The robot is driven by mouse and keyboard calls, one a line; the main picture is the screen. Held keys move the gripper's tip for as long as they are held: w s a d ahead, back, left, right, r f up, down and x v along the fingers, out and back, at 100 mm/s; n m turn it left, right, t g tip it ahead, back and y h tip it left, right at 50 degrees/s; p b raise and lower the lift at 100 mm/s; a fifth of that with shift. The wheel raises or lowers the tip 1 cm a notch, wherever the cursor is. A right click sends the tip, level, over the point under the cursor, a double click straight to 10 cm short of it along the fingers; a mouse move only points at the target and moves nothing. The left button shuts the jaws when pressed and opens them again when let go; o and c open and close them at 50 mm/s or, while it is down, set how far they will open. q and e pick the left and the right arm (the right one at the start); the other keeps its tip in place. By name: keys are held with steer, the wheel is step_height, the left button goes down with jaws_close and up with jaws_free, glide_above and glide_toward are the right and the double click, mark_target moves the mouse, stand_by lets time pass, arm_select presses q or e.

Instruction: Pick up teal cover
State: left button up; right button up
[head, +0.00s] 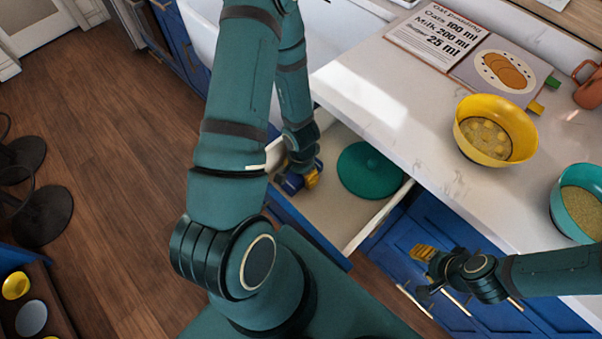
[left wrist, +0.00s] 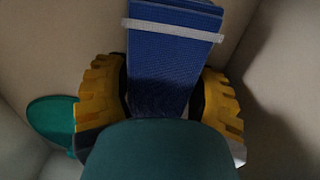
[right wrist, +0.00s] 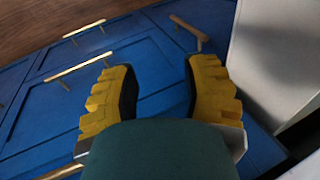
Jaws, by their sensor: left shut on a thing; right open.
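The teal cover (head: 368,170) is a round lid with a knob, lying in the open drawer on its right side. Part of its rim also shows in the left wrist view (left wrist: 48,120), left of my fingers and apart from them. My left gripper (head: 303,182) is down in the drawer, left of the cover. It is shut on a blue item with a white band (left wrist: 172,55), which sits between the yellow fingers. My right gripper (head: 424,270) is open and empty in front of the blue cabinet fronts, outside the drawer.
The open drawer (head: 352,243) juts out below the white counter (head: 400,130). On the counter stand a yellow bowl (head: 508,150), a teal bowl (head: 570,222), a recipe book (head: 440,40) and an orange mug (head: 590,92). Blue cabinet doors with bar handles are below.

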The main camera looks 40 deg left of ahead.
arm_select(q)
step_height(320, 180, up, 8)
steer(key=p, duration=0.4)
steer(key=shift+r, duration=0.25)
arm_select(e)
steer(key=shift+t, duration=0.3)
steer(key=r, duration=0.1)
steer(key=w+r, duration=0.1)
steer(key=r, duration=0.3)
steer(key=shift+w+d, duration=0.15)
steer(key=shift+w, duration=0.15)
